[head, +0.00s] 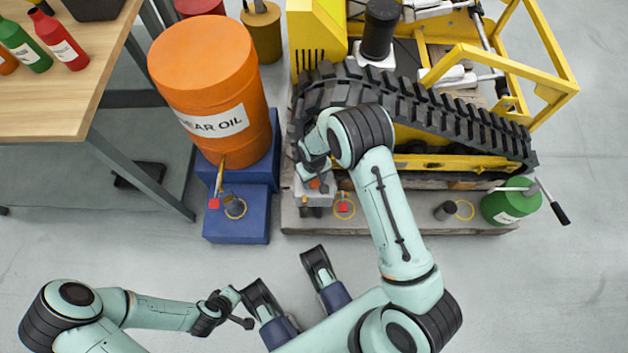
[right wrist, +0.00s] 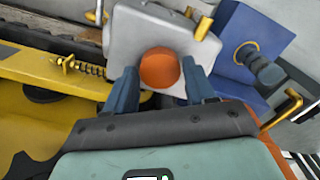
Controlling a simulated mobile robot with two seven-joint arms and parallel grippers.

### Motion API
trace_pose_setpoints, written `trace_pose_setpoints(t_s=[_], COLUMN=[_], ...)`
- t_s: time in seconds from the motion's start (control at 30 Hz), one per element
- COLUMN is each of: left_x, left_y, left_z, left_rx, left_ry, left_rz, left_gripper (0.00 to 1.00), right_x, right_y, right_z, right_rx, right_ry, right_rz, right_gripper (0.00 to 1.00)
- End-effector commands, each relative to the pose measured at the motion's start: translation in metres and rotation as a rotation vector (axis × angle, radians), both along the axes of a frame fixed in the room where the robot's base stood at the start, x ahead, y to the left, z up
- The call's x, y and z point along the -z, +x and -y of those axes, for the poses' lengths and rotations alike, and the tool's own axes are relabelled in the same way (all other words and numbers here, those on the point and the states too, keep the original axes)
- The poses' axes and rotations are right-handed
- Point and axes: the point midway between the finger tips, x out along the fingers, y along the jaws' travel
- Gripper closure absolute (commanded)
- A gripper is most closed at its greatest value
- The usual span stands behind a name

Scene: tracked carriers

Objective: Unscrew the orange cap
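The orange cap (right wrist: 159,68) is round and sits on a light grey metal box (right wrist: 125,40). In the head view, the cap (head: 316,184) shows small, partly beneath my right gripper (head: 313,172). In the right wrist view, my right gripper's two blue fingers stand open, one on each side of the cap. There seems to be a narrow gap at each side. I cannot tell whether the fingertips reach down to the cap's height. My left gripper (head: 238,308) is low in the head view, far from the cap. Its fingers are too unclear to read.
A tracked yellow machine (head: 463,163) stands just behind the grey box, its black track close to my right wrist. An orange oil drum (head: 210,85) rests on a blue stand (head: 230,190) to the left. A green can (head: 510,205) stands at right.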

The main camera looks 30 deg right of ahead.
Motion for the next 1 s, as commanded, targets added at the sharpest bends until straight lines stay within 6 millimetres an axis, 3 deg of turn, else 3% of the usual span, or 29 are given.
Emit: trace_pose_setpoints(t_s=[0.03,0.07,0.27,0.37,0.6,0.7,1.0], left_x=[0.0000,0.0000,0.0003,0.0021,0.0081,0.0088,0.0087], left_y=[0.0000,0.0000,0.0000,0.0001,0.0002,0.0002,0.0002], left_z=[0.0000,0.0000,0.0000,0.0000,0.0000,0.0001,0.0000], left_rx=[0.000,0.000,0.000,0.000,0.000,0.000,0.000], left_ry=[0.000,0.000,0.000,0.000,0.000,0.000,0.000], left_rz=[0.000,0.000,0.000,-0.001,-0.002,-0.002,-0.002], left_gripper=[1.00,1.00,1.00,1.00,1.00,1.00,1.00], right_x=[0.0001,0.0001,0.0002,0.0007,0.0011,0.0009,0.0004], right_y=[-0.0001,-0.0001,-0.0002,-0.0003,-0.0006,-0.0006,-0.0007], right_z=[0.0000,0.0000,0.0000,0.0006,0.0002,0.0000,-0.0004], right_rx=[0.000,-0.001,-0.012,-0.124,-0.645,-0.788,-0.855], right_ry=[0.000,0.000,0.000,0.001,0.002,0.002,0.001], right_rz=[0.000,0.000,0.000,-0.001,-0.001,-0.001,-0.002], right_gripper=[0.63,0.71,0.72,0.72,0.72,0.72,0.72])
